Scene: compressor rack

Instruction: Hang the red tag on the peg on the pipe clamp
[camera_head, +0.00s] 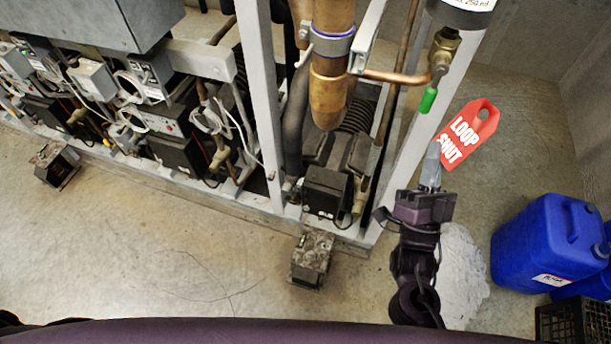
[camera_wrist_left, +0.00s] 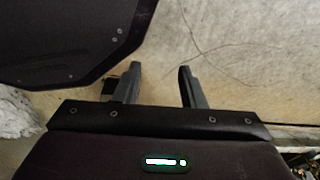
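The red tag (camera_head: 470,134) reads "LOOP SHUT" and has a hole near its upper right corner. My right gripper (camera_head: 432,164) is shut on the tag's lower left edge and holds it tilted, in the air, right of the rack's front post. A clamp with a purple band (camera_head: 327,46) sits around the thick copper pipe (camera_head: 333,90), left of and apart from the tag. A small pale piece (camera_head: 304,57) sticks out at the clamp's left side; I cannot tell whether it is the peg. In the left wrist view my left gripper (camera_wrist_left: 159,72) is open and empty above the floor.
The white rack post (camera_head: 417,125) stands between the pipe and the tag. A green-handled valve (camera_head: 428,99) hangs just left of the tag. A blue canister (camera_head: 540,243) and a black crate (camera_head: 572,322) stand at right. The floor at left is mostly clear.

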